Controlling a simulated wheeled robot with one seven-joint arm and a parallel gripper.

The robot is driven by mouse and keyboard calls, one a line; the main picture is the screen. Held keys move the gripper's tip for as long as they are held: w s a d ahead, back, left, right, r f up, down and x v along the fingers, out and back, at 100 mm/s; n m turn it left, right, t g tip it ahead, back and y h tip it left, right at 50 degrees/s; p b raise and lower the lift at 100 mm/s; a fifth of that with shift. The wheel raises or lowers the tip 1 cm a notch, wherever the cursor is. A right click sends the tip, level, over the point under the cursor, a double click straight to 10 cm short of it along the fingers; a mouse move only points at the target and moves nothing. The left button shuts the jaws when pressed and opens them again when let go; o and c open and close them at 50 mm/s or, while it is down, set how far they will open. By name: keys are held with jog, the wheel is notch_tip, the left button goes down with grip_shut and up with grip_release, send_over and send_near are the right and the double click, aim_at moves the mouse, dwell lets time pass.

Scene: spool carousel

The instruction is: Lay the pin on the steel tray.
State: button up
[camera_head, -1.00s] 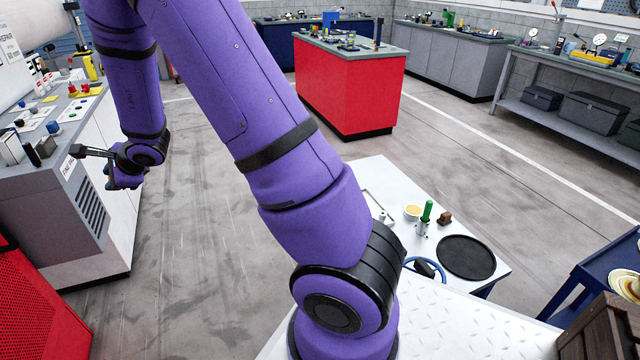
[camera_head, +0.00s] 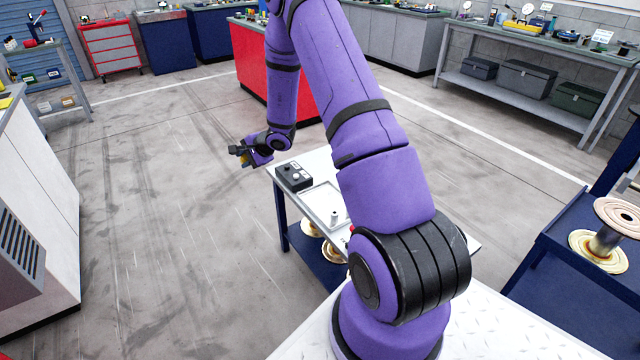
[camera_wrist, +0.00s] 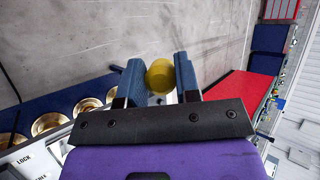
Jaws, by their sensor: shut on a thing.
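My gripper (camera_head: 240,153) is in the air over open floor in the head view, left of the white work table (camera_head: 290,160). In the wrist view my gripper (camera_wrist: 160,80) is shut on a yellow rounded piece, the pin (camera_wrist: 159,76), between its blue fingers. The fingers hide part of the pin. A speck of yellow shows at the fingers in the head view. The steel tray (camera_head: 317,199) is a shallow, pale tray on the white table, right of and below my gripper. A small pale cylinder (camera_head: 335,216) stands at its near part. My arm hides the table's right side.
A black control box (camera_head: 293,176) sits at the table's far left corner. Gold spools (camera_head: 332,252) lie on the blue shelf beneath. A red cabinet (camera_head: 250,62) stands behind. A blue cart (camera_head: 545,285) with spools is at the right. Floor left of the table is clear.

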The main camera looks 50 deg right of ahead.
jog(key=s+d+f+n, duration=0.3)
jog(key=s+d+f, duration=0.2)
jog(key=d+f, duration=0.6)
jog(key=s+d+f+n, duration=0.3)
jog(key=s+d+f, duration=0.2)
jog(key=d+f, duration=0.55)
jog(key=shift+s+d+f, duration=0.1)
jog(key=shift+d+f, duration=0.2)
jog(key=shift+f, duration=0.5)
jog(key=shift+w+d+f, duration=0.1)
jog(key=shift+d+f, duration=0.15)
jog(key=shift+f, duration=0.5)
jog(key=shift+s+d+f, duration=0.1)
jog(key=shift+d+f, duration=0.2)
jog(key=shift+f, duration=0.5)
jog(key=o, duration=1)
jog(key=v, duration=1)
jog(key=shift+s, duration=0.45)
